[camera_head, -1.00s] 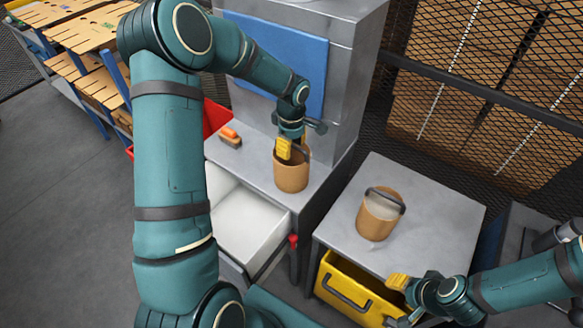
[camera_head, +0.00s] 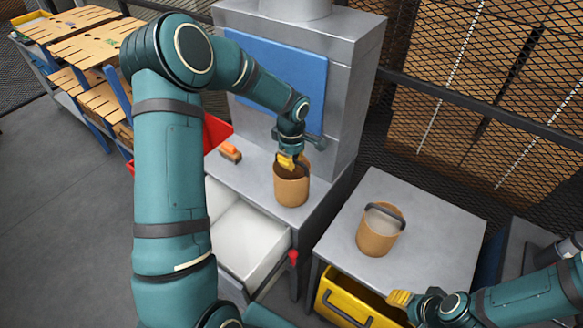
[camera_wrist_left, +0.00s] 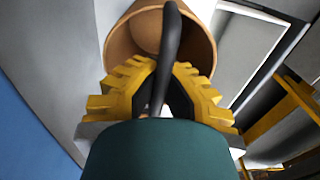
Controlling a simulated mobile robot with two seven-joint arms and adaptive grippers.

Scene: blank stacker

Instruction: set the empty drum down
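The empty drum (camera_head: 291,190) is a tan, open-topped pail with a dark handle. It is upright at the metal counter (camera_head: 238,176); I cannot tell whether its base touches. My left gripper (camera_head: 291,163) is over its rim. In the left wrist view the yellow fingers (camera_wrist_left: 162,72) are closed on the dark handle (camera_wrist_left: 171,35), and the inside of the drum (camera_wrist_left: 140,30) looks bare.
A second tan drum (camera_head: 376,238) with pale contents stands on the right-hand metal table (camera_head: 430,225). An orange brush (camera_head: 230,152) lies left on the counter. An open white drawer (camera_head: 245,240) juts out below. A yellow bin (camera_head: 345,295) sits under the table.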

